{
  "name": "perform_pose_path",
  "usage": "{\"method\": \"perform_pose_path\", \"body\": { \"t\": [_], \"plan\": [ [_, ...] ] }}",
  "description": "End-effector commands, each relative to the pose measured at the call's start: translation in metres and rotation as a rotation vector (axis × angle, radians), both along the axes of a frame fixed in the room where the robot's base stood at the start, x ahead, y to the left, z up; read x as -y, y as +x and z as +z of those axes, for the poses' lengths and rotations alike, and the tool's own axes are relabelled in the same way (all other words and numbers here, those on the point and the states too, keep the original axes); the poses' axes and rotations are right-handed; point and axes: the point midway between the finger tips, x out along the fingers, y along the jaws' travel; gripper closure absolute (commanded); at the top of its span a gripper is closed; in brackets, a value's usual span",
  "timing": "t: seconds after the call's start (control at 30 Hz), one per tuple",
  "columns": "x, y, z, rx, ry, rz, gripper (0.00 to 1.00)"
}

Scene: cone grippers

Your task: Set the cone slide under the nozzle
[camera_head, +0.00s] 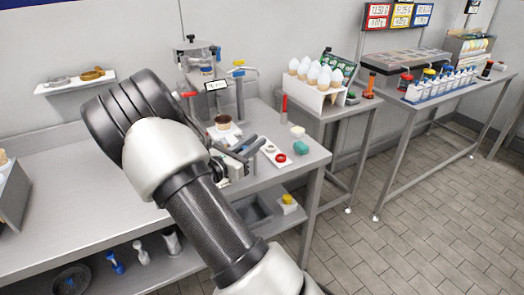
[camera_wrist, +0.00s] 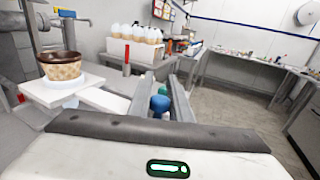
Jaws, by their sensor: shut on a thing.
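The cone slide (camera_wrist: 105,99) is a white plate with a short waffle cup (camera_wrist: 63,68) with a dark chocolate rim on it, at the left of the wrist view. The cup (camera_head: 222,123) also shows upright on the bench in the head view. My gripper (camera_wrist: 161,86) is to the right of the cup, with a blue knob (camera_wrist: 160,104) between its fingers. I cannot tell clearly how the knob joins the slide. In the head view my gripper (camera_head: 249,148) is partly hidden by my arm. The dispenser (camera_head: 204,57) with a yellow-topped tap (camera_head: 239,64) stands behind the cup; the nozzle's outlet is not clear.
A red upright post (camera_head: 284,104) stands behind. A white rack (camera_head: 316,95) of capped cones stands on the bench further right.

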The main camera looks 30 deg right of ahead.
Motion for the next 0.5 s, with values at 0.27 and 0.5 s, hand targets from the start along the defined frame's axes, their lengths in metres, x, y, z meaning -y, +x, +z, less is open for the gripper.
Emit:
{"method": "perform_pose_path", "body": {
  "t": [0.27, 0.5],
  "plan": [
    [-0.001, 0.0103, 0.0, 0.0, 0.001, 0.003, 1.0],
    [-0.0011, 0.0098, -0.0001, -0.001, 0.0, 0.002, 0.64]
  ]
}}
